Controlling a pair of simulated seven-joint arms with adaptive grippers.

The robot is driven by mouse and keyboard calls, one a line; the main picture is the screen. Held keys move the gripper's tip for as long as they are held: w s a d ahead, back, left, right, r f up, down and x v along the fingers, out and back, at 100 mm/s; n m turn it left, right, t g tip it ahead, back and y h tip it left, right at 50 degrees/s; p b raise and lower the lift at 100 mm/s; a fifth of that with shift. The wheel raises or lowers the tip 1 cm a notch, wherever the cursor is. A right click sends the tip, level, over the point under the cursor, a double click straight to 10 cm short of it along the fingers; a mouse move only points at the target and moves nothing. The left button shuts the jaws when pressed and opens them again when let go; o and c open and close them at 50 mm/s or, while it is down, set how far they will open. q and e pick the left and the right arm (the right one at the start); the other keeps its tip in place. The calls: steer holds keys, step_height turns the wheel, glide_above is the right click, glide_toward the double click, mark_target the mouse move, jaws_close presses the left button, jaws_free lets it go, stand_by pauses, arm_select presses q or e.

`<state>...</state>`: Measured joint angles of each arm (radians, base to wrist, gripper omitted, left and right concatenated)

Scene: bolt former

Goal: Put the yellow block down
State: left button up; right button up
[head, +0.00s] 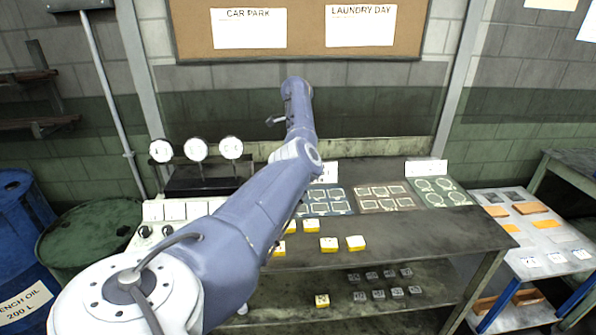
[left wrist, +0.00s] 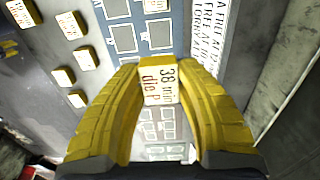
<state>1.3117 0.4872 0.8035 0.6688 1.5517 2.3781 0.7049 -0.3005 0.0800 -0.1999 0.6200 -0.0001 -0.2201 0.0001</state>
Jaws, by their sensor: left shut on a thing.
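In the left wrist view my left gripper (left wrist: 163,75) has its two yellow fingers closed on a yellow block (left wrist: 160,88) whose white label faces the camera. The held block is over a board area with outlined squares; I cannot tell whether it touches. A blue board (left wrist: 143,33) with outlined squares is just beyond the fingertips, and also shows in the head view (head: 325,209). In the head view my own arm hides the left gripper and the held block. My right gripper is not in view.
Several other yellow blocks (head: 355,243) stand on the bench front; they also show in the left wrist view (left wrist: 85,58). Brown (head: 384,204) and green boards (head: 440,199) lie to the right. Gauges (head: 196,150) stand at left. A printed sheet (left wrist: 208,40) is beside the blue board.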

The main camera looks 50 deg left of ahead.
arm_select(q)
step_height(320, 180, down, 17)
stand_by(0.7)
steer(key=o, duration=1.1)
steer(key=shift+f, duration=0.15)
step_height(320, 180, up, 12)
steer(key=shift+r, duration=0.2)
